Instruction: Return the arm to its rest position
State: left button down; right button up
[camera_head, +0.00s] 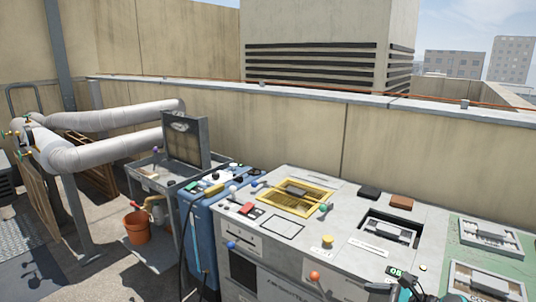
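No arm coming in from the left is visible, and my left gripper is out of view. At the bottom right edge a dark jointed part (406,288), probably my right gripper, pokes into view in front of the grey console. It is cut off by the frame, so its fingers and anything between them cannot be made out. The grey console (315,228) fills the lower right, with a yellow-framed grille (296,198), a recessed slot holding a grey unit (390,230), and several coloured knobs.
A blue case (199,225) with tools on top stands left of the console. A grey cart (150,178) carries an upright framed filter panel (183,138). Thick pipes (105,150) run at left. A parapet wall (290,125) closes the back.

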jog(key=s+a+f+n+h+p, duration=0.1)
jog(key=s+f+n+h, duration=0.5)
jog(key=s+f+n, duration=0.55)
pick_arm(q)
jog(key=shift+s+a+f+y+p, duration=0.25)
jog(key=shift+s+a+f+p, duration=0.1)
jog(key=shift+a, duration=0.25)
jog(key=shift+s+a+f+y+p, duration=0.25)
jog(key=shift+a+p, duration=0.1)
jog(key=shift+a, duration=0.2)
pick_arm(e)
jog(key=s+a+r+n+t, duration=0.1)
jog(key=s+a+r+n, duration=0.1)
jog(key=s+r+n, duration=0.1)
jog(key=s+a+r+n+t, duration=0.1)
jog(key=s+a+r+n, duration=0.1)
jog(key=s+n, duration=0.4)
jog(key=s+a+r+n+h, duration=0.1)
jog(key=s+a+r+n, duration=0.1)
jog(key=s+r+n, duration=0.2)
jog(key=shift+s+a+r+t, duration=0.15)
jog(key=shift+s+t, duration=0.25)
jog(key=shift+s, duration=0.5)
